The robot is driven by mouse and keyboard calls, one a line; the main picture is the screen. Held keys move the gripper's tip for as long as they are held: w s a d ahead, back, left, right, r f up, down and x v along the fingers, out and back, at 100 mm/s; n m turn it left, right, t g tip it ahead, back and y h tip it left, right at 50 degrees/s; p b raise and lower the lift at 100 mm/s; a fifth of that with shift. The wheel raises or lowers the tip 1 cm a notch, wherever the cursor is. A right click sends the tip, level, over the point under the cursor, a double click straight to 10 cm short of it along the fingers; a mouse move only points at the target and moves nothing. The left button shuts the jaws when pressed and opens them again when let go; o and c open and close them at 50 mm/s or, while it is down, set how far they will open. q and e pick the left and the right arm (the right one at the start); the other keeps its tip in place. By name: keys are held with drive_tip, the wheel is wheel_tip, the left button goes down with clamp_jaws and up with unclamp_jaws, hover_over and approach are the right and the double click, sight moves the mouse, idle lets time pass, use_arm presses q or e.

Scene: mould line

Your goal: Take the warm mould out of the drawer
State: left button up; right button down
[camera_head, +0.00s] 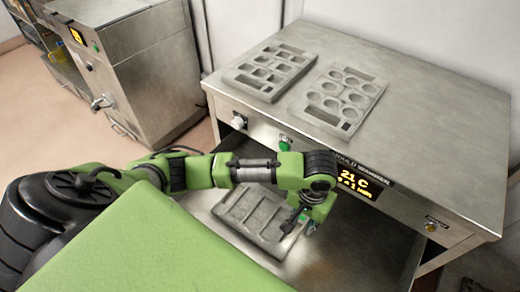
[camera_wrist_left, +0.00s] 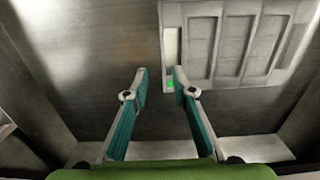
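A grey mould (camera_head: 250,215) with long rectangular cavities lies flat in the open metal drawer (camera_head: 350,262) below the warmer. My left gripper (camera_head: 291,226) is over the drawer at the mould's right end in the head view and hides part of it. My right gripper is out of view.
Two more grey moulds, one with square cavities (camera_head: 268,72) and one with round ones (camera_head: 338,98), lie on the warmer's top (camera_head: 420,100). The warmer's display (camera_head: 354,182) reads 21 C. Drawer walls surround the mould. Another metal cabinet (camera_head: 150,75) stands at the upper left.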

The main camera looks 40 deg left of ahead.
sight(296, 237)
use_arm(q)
wheel_tip(296, 237, down, 4)
drive_tip(key=shift+a+r, duration=0.1)
drive_tip(key=shift+r, duration=0.1)
drive_tip(key=shift+s+a+f, duration=0.1)
drive_tip(key=shift+s+f, duration=0.05)
drive_tip(key=shift+f, duration=1.2)
drive_tip(key=shift+s+a+f, duration=0.1)
drive_tip(key=shift+f, duration=1.2)
clamp_jaws()
